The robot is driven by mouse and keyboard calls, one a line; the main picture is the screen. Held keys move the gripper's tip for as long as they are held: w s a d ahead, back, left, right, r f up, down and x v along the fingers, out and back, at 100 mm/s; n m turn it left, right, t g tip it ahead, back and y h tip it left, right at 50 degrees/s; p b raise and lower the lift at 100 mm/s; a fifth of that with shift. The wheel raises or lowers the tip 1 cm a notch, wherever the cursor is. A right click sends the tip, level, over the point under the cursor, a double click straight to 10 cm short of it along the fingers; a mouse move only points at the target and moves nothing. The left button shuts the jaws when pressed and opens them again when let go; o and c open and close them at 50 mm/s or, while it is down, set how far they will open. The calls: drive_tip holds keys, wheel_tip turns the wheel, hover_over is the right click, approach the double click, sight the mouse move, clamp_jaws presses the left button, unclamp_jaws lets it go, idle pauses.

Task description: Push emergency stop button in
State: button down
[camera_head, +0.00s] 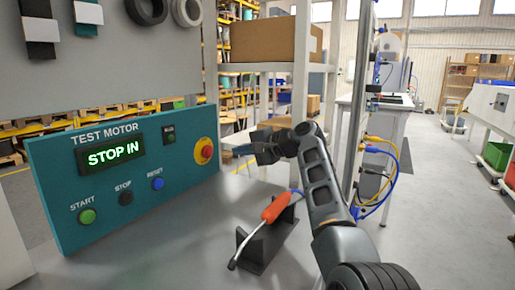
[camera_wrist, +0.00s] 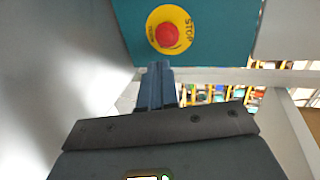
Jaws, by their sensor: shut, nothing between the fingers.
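The emergency stop button (camera_head: 206,152) is a red knob on a yellow round plate at the right end of the teal test motor panel (camera_head: 60,205). The panel's display (camera_head: 109,156) reads "STOP IN" in green. In the wrist view the red button (camera_wrist: 167,35) sits near the top, with "STOP" lettering on its yellow ring. My gripper (camera_head: 238,150) is shut and empty, to the right of the button in the head view. Its fingertips (camera_wrist: 159,68) point toward the button, just below the yellow ring in the wrist view. I cannot tell whether they touch the panel.
A tool with an orange handle (camera_head: 276,207) rests on a dark stand on the grey table (camera_head: 185,235), below my arm. Green start (camera_head: 87,216), black stop (camera_head: 125,198) and blue reset (camera_head: 158,184) buttons line the panel. A shelf with a cardboard box (camera_head: 270,40) stands behind.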

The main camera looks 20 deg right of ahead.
drive_tip(key=v, duration=0.5)
drive_tip(key=shift+d, duration=0.1)
idle(0.3)
